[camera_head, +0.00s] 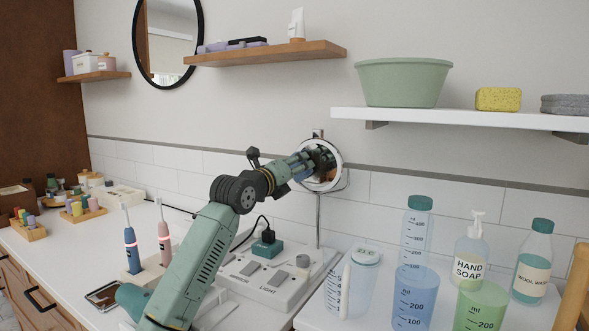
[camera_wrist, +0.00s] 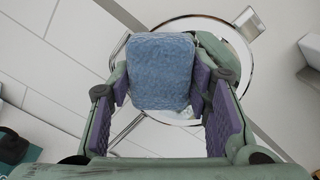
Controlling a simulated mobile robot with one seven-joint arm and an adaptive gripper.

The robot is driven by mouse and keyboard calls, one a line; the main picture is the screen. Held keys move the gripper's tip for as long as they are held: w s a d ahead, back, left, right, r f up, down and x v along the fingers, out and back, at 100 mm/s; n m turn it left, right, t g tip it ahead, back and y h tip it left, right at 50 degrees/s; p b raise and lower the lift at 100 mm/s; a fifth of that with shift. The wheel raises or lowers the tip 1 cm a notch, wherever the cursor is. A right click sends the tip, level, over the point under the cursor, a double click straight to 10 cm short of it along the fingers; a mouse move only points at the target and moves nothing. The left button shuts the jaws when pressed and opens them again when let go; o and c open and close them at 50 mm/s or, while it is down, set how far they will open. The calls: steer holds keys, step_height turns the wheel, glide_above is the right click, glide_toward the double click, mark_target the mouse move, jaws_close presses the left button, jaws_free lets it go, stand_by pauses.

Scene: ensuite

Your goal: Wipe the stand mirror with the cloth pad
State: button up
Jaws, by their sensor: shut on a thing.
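The stand mirror (camera_head: 336,176) is round with a chrome rim on a thin stem, standing at the back of the counter against the tiled wall. In the wrist view, its ring and face (camera_wrist: 225,45) lie behind the cloth pad (camera_wrist: 160,70), a blue quilted block. My gripper (camera_head: 303,164) is at the mirror's left side with the pad between its purple-lined fingers, also seen in the wrist view (camera_wrist: 160,85). The pad overlaps the mirror's left and middle part. I cannot tell whether it touches the glass. In the head view the pad is hard to make out.
Bottles, including hand soap (camera_head: 470,258) and a measuring bottle (camera_head: 414,260), crowd the right. A shelf (camera_head: 450,120) with a green basin (camera_head: 402,82) juts out above right.

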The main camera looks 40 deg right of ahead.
steer(key=shift+w+d, duration=0.1)
steer(key=shift+d, duration=0.15)
